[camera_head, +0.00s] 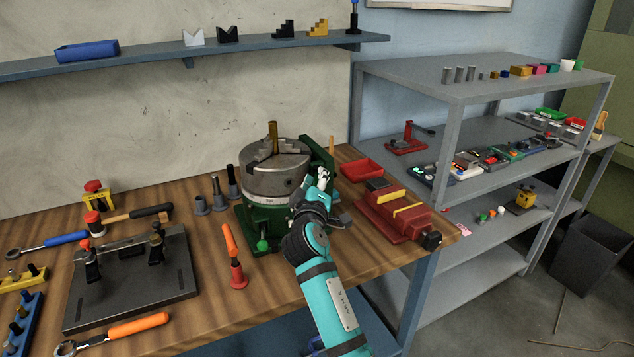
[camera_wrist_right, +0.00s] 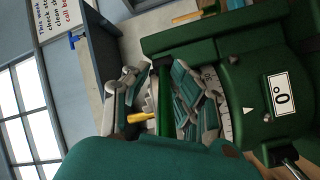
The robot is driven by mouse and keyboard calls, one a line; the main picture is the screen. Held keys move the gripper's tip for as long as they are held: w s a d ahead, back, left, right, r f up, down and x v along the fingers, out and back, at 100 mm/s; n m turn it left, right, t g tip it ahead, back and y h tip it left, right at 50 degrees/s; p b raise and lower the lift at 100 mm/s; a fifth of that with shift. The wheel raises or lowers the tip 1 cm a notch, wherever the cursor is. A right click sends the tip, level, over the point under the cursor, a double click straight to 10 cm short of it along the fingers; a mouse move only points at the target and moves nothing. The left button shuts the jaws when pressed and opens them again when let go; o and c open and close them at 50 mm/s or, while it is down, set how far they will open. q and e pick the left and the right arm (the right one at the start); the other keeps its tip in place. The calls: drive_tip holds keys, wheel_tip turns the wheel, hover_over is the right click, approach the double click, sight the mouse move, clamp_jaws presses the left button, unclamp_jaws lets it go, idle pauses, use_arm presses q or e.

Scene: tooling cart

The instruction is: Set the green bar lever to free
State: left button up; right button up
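A green machine base (camera_head: 262,222) carries a round grey chuck (camera_head: 274,180) with a brass rod upright in it. A green part (camera_head: 318,155) rises at the chuck's right side. My right gripper (camera_head: 323,178) is beside it, partly hiding it. In the wrist view a narrow green bar (camera_wrist_right: 165,92) lies between the two fingers of my right gripper (camera_wrist_right: 163,98). The fingers are apart, with a small gap on the left of the bar; whether the right finger touches is unclear. A plate marked 0° (camera_wrist_right: 281,97) is on the green housing. My left gripper is not in view.
A red vise (camera_head: 395,212) stands close to the right of my right arm, with a red tray (camera_head: 361,170) behind it.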

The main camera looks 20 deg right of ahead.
drive_tip(key=shift+w+a+f, duration=0.1)
drive_tip(key=shift+a+f, duration=0.15)
drive_tip(key=shift+a, duration=0.05)
